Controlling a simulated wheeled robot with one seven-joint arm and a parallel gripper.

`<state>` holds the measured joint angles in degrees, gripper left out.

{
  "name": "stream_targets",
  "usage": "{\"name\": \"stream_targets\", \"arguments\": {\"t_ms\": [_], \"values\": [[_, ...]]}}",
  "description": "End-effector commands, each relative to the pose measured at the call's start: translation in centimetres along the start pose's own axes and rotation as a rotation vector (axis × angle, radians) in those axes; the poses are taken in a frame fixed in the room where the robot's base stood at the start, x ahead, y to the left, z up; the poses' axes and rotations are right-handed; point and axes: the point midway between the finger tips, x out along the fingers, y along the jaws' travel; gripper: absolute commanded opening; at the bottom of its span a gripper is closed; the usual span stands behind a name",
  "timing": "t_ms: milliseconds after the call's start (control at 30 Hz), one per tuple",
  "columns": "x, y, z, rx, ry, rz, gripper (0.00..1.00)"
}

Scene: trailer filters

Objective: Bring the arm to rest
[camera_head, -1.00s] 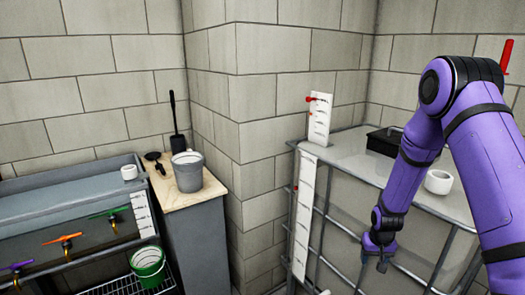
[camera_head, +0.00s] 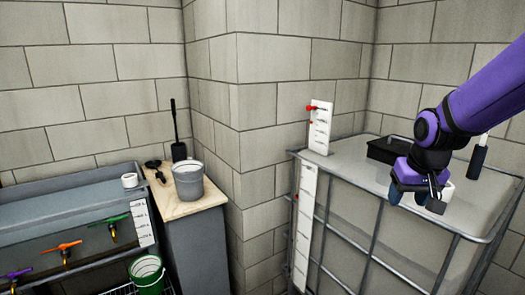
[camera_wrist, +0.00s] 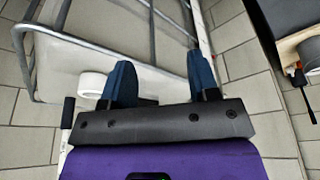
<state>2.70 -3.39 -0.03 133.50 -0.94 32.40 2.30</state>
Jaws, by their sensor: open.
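My purple arm (camera_head: 488,90) reaches in from the right edge of the head view. My gripper (camera_head: 418,200) is in front of the top of the caged tank (camera_head: 355,170), with its dark blue fingers pointing down. In the wrist view my gripper (camera_wrist: 162,75) has its two blue fingers apart, with nothing between them. A white ring-shaped cup (camera_wrist: 91,84) shows left of the left finger there. In the head view it is mostly hidden behind my gripper.
A black tray (camera_head: 388,150) and a dark-handled tool (camera_head: 478,158) are on the tank top. A white gauge strip (camera_head: 304,230) runs down its frame. Left stand a counter with a grey bucket (camera_head: 188,182), a trough with coloured valves, and a green bucket (camera_head: 147,275).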

Motion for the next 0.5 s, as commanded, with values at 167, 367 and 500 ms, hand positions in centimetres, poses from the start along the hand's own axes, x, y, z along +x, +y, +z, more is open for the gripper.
{"name": "stream_targets", "arguments": {"t_ms": [167,367,500], "values": [[-5.2,-0.3,3.1,-0.015,0.042,-0.006,0.55],[-9.8,-0.6,7.1,-0.033,0.081,-0.014,0.55],[-12.5,-0.7,10.3,-0.044,0.109,-0.019,0.55]]}}
